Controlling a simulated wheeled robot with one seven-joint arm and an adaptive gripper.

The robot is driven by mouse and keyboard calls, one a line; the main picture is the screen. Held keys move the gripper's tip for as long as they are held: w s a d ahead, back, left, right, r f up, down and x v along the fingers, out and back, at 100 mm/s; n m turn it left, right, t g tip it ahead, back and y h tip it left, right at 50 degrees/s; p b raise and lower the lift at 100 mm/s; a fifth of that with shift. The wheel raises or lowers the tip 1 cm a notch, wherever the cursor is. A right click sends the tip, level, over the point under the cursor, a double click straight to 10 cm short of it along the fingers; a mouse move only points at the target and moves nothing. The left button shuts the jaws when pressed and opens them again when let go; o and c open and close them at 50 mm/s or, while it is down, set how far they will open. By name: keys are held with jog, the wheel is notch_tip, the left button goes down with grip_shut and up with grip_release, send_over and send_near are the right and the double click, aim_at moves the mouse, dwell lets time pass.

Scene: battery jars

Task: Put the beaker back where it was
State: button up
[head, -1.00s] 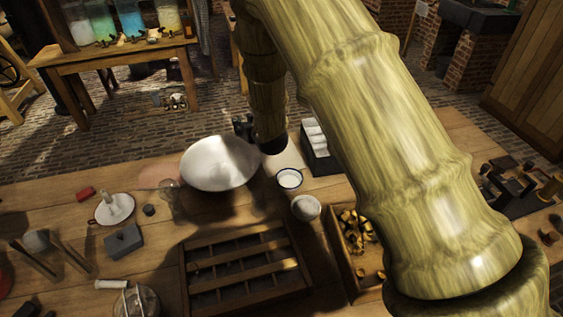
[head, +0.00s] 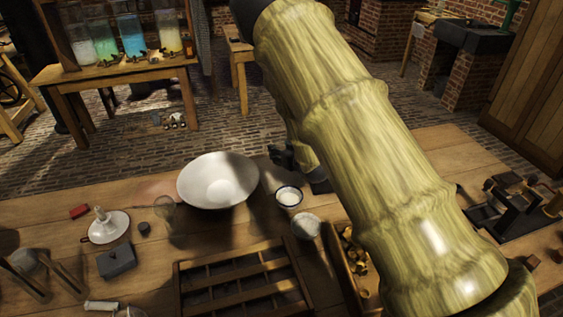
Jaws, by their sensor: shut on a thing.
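My gripper (head: 285,156) is dark and small in the head view, just right of the large white bowl (head: 218,181) and beyond the blue-rimmed white cup (head: 289,197). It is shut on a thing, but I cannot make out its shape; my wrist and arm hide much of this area. No beaker shows clearly standing on the bench (head: 60,221). A clear glass-like object (head: 166,208) stands left of the bowl; I cannot tell what it is.
A slatted wooden tray (head: 240,285) lies at the front middle. A whitish jar (head: 305,225) stands beside it, with a wooden box (head: 353,272) to the right, partly behind my arm. A candle holder (head: 104,228) and a grey block (head: 117,261) are at left. Jars of coloured liquid (head: 132,42) stand on a back table.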

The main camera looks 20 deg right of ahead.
jog(key=shift+f+p, duration=0.4)
jog(key=shift+f, duration=2)
jog(key=shift+f, duration=0.15)
jog(key=o, duration=1.1)
jog(key=shift+r, duration=0.25)
jog(key=shift+b+v, duration=0.85)
jog(key=shift+v, duration=2.9)
jog(key=shift+f, duration=0.1)
